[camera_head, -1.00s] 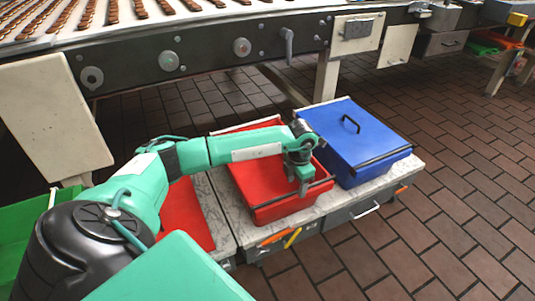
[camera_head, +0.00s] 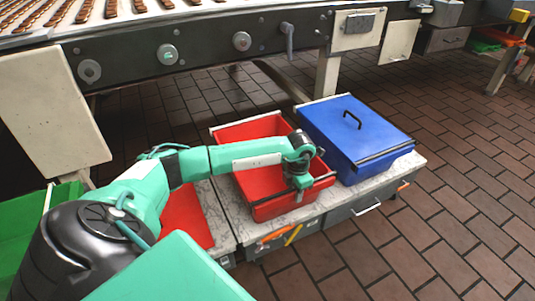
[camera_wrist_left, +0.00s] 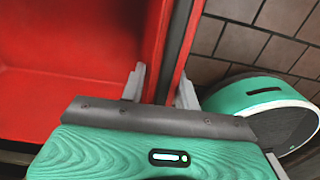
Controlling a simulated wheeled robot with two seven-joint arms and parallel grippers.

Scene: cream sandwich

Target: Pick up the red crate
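The red crate (camera_head: 262,131) is open-topped and stands on the light stone-like top of a low unit, left of the blue crate. My left gripper (camera_head: 299,195) is at its near rim, pointing down. In the left wrist view, the two grey fingers (camera_wrist_left: 161,88) are apart, one on each side of the red crate's dark-edged rim (camera_wrist_left: 177,50). A gap shows between the inner finger and the rim. The crate's inside looks empty where it shows; my forearm covers part of it. My right gripper is not in view.
A blue crate (camera_head: 368,128) with a lid and black handle stands close on the right. Another red surface (camera_head: 187,218) lies left, and a green crate (camera_head: 20,222) is at the far left. A conveyor (camera_head: 200,50) runs behind. Brick floor (camera_head: 450,220) lies open to the right.

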